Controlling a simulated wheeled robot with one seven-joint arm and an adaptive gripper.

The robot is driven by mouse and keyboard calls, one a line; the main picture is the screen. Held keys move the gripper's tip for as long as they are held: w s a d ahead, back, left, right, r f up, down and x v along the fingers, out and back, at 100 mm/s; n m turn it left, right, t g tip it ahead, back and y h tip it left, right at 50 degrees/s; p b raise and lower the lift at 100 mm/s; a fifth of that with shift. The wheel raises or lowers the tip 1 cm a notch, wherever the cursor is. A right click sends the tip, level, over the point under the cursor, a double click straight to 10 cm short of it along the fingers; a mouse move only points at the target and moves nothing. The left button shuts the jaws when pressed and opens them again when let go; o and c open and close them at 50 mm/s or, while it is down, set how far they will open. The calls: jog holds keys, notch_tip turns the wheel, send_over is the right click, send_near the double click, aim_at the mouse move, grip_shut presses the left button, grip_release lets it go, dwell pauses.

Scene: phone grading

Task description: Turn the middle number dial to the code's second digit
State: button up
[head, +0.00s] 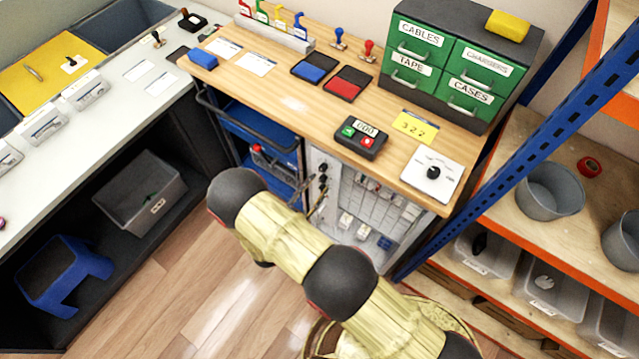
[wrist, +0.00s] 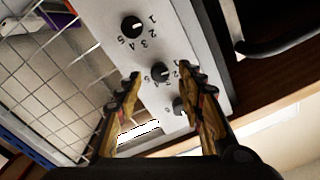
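The pale dial panel (wrist: 185,45) bears three black dials and fills the middle of the wrist view. The middle dial (wrist: 162,72) lies between my gripper's fingertips (wrist: 160,77), with digits printed around it; I cannot read its setting surely. The gripper is open, with a finger on each side of the dial; contact is not clear. Another dial (wrist: 132,26) is above it, and a third (wrist: 180,105) lies lower between the fingers. In the head view the panel (head: 318,160) is on the bench front, partly behind my arm. A yellow note (head: 414,126) on the bench top reads 322.
A wire grid (wrist: 55,65) is left of the panel, and a dark curved handle (wrist: 280,45) is right of it. On the bench are a button box (head: 361,138) reading 000 and a white plate with a knob (head: 432,172). Blue-and-orange shelving stands at right.

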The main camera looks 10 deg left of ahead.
aim_at(323, 179)
jog(key=shift+x, duration=1.1)
jog(key=shift+c, duration=1)
jog(key=c, duration=0.8)
